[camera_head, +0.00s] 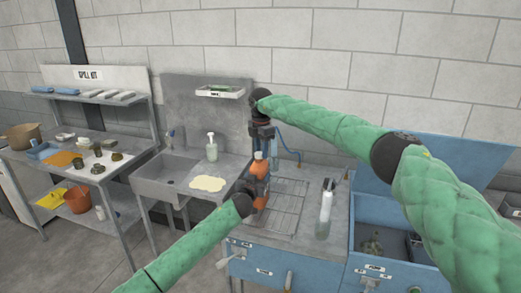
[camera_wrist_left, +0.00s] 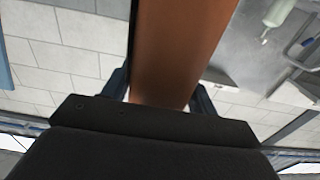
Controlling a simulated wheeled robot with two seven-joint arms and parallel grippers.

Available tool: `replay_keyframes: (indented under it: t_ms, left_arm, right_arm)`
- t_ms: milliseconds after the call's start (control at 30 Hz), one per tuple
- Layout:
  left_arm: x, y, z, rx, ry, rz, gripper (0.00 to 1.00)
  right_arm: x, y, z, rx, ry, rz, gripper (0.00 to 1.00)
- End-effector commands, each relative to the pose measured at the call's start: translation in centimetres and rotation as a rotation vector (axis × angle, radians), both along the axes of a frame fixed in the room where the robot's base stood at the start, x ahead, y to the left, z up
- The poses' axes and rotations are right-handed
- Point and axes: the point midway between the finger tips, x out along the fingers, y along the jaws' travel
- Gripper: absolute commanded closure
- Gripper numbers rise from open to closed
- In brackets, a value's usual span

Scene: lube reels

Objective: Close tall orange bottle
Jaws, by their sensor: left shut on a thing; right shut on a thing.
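The tall orange bottle (camera_head: 260,169) stands upright over the wire rack on the blue counter. My left gripper (camera_head: 257,188) is shut around its body from the lower left. In the left wrist view the bottle's orange-brown body (camera_wrist_left: 180,50) fills the space between the fingers. My right gripper (camera_head: 261,146) points straight down right above the bottle and is shut at its top. The cap is hidden between the right fingers, so I cannot tell how it sits on the neck.
A clear spray bottle (camera_head: 325,210) stands right of the wire rack (camera_head: 285,205). An open blue bin (camera_head: 395,215) is farther right. A sink (camera_head: 170,180) with a pump bottle (camera_head: 211,147) is on the left, and a cluttered steel table (camera_head: 60,180) beyond it.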

Motion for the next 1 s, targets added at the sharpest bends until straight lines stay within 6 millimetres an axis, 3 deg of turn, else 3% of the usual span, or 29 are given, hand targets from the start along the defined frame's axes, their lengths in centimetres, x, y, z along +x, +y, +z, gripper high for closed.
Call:
replay_keyframes:
  t_ms: [700,1000]
  left_arm:
    - [-0.12,-0.19,-0.07,0.001,0.000,-0.003,1.00]
    - [-0.16,-0.27,-0.07,0.001,0.000,-0.004,1.00]
  right_arm:
    - [-0.73,-0.03,0.05,0.001,-0.002,-0.982,0.87]
    - [-0.82,0.01,0.05,0.002,-0.003,-1.149,0.87]
